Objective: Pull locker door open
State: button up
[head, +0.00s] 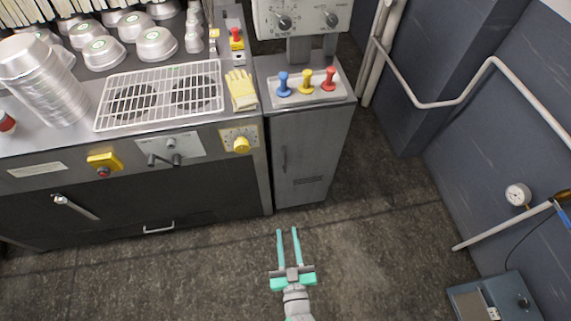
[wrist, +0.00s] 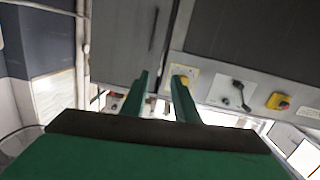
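The grey locker (head: 308,145) stands right of the long counter, and its door looks shut. A thin dark vertical handle (head: 284,159) is on the door's left side. In the wrist view, which is upside down, the locker door (wrist: 117,45) fills the upper left and its handle (wrist: 154,29) shows near the top. My gripper (head: 287,231) is open and empty, in front of and below the locker, apart from the handle. In the wrist view its two green fingers (wrist: 161,75) are spread, with nothing between them.
The counter (head: 110,190) with bowls, a wire rack (head: 160,94) and yellow gloves (head: 241,89) is on the left. Blue, yellow and red knobs (head: 307,83) stand on the locker top. Pipes (head: 440,104) run along the right wall. Floor (head: 380,240) before the locker is clear.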

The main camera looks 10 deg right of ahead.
aim_at(285, 161)
jog(key=w+d+f, duration=0.1)
jog(key=w, duration=0.8)
jog(key=w+d+f+m+h, duration=0.1)
jog(key=w+d+f, duration=0.1)
jog(key=w, duration=0.7)
jog(key=w+d+f+m+h, duration=0.1)
jog(key=w, duration=0.9)
jog(key=shift+d+f, duration=0.25)
jog(key=shift+f, duration=0.1)
jog(key=shift+w+d, duration=0.25)
jog(key=shift+w, duration=0.45)
grip_shut()
